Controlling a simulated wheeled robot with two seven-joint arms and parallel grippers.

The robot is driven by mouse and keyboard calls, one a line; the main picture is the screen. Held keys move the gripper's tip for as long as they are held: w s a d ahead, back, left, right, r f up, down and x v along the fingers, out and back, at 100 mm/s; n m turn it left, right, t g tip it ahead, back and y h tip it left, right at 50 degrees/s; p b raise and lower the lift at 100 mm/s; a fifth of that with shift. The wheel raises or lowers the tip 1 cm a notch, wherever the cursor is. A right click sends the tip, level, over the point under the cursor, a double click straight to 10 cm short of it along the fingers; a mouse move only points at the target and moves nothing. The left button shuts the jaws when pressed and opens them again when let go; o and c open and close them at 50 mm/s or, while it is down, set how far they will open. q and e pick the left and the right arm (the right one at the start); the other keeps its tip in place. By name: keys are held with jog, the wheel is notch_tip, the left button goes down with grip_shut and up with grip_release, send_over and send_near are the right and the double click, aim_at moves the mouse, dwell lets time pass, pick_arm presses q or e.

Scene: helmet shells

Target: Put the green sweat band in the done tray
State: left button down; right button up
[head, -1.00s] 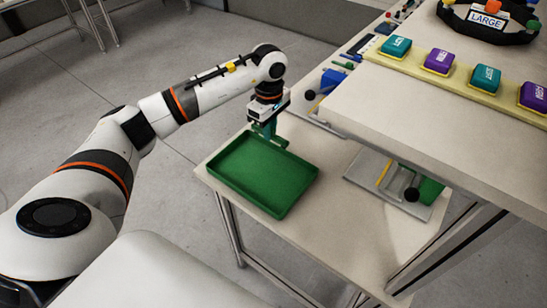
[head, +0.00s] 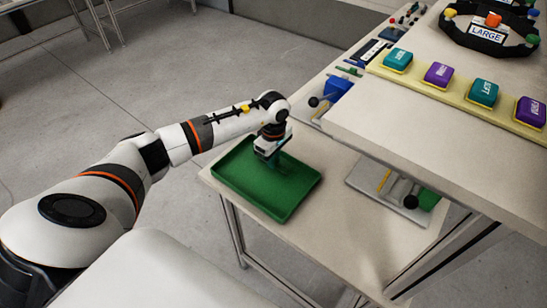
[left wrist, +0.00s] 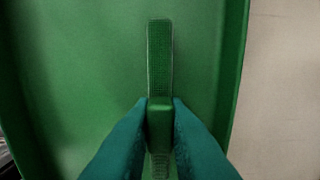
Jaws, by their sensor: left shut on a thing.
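The green tray (head: 287,203) lies on the lower table, and it fills most of the left wrist view (left wrist: 75,60). My left gripper (head: 272,160) points down over the far part of the tray in the head view. In the left wrist view its teal fingers (left wrist: 160,125) are shut on the green sweat band (left wrist: 160,60), a narrow strip with a textured face. The tray floor lies behind the band; I cannot tell whether the band touches it. The band is hard to make out in the head view. My right gripper is not in view.
A grey plate (head: 370,202) with a yellow stick and a green piece lies right of the tray. The raised table (head: 430,125) overhangs on the right, with teal and purple blocks on a yellow strip (head: 460,103). A blue object (head: 338,88) stands behind.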

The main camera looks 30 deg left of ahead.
pick_arm(q)
jog(key=shift+f, duration=0.1)
jog(key=c, duration=1.5)
grip_release()
jog(key=shift+o, duration=0.3)
jog(key=shift+r, duration=0.25)
notch_tip(320, 180, up, 12)
jog(key=b, duration=0.2)
